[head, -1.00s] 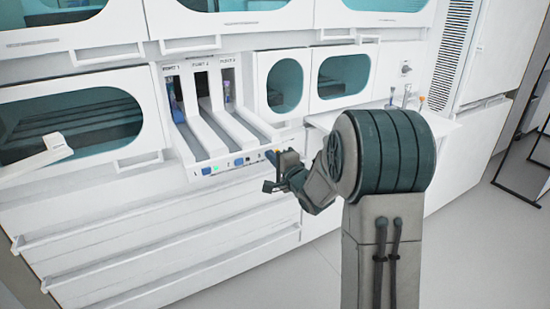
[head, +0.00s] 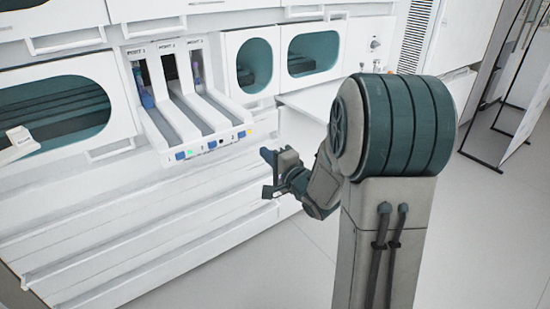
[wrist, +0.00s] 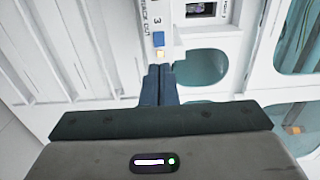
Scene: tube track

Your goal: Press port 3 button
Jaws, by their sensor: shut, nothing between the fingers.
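The port 3 button is a small blue square (head: 241,134) at the right end of the white front strip below the three tube channels. A yellow light (head: 249,131) shows beside it. In the wrist view the blue button (wrist: 158,39) lies below the printed 3, with the yellow light (wrist: 160,55) between it and my fingertips. My gripper (head: 268,156) is shut and empty, to the right of and below the button in the head view, with a visible gap. In the wrist view my closed fingers (wrist: 160,70) point toward the light.
Tubes stand in the port 1 (head: 146,93) and port 3 (head: 197,68) channels. A white counter (head: 325,98) juts out at right.

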